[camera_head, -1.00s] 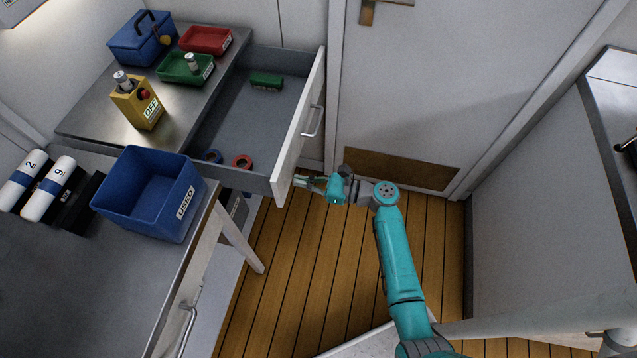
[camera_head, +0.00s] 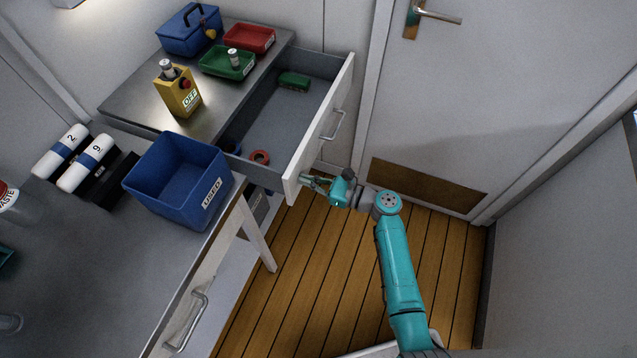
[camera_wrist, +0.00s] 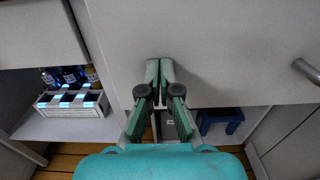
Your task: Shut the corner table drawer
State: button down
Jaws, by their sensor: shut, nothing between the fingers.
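The corner table (camera_head: 135,100) has its drawer (camera_head: 270,110) pulled out part way, with the inside showing. The drawer's pale front (camera_head: 311,150) carries a metal handle (camera_head: 334,125). My gripper (camera_head: 304,180) is at the near lower end of this front, on its outer side, away from the handle. In the wrist view my gripper (camera_wrist: 160,66) is shut and empty, its fingertips at the pale drawer front (camera_wrist: 210,50) and seemingly touching it. The handle (camera_wrist: 307,71) is off to the right there.
In the drawer lie a green brush-like item (camera_head: 294,81) and a red ring (camera_head: 260,157). A blue bin (camera_head: 180,180) stands on the near bench. A yellow OFF box (camera_head: 178,95) and trays top the corner table. A door (camera_head: 440,110) stands to the right; wooden floor is clear.

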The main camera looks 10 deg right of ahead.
jog(key=x, duration=2.3)
jog(key=shift+w+a+r, duration=0.1)
jog(key=shift+a, duration=0.05)
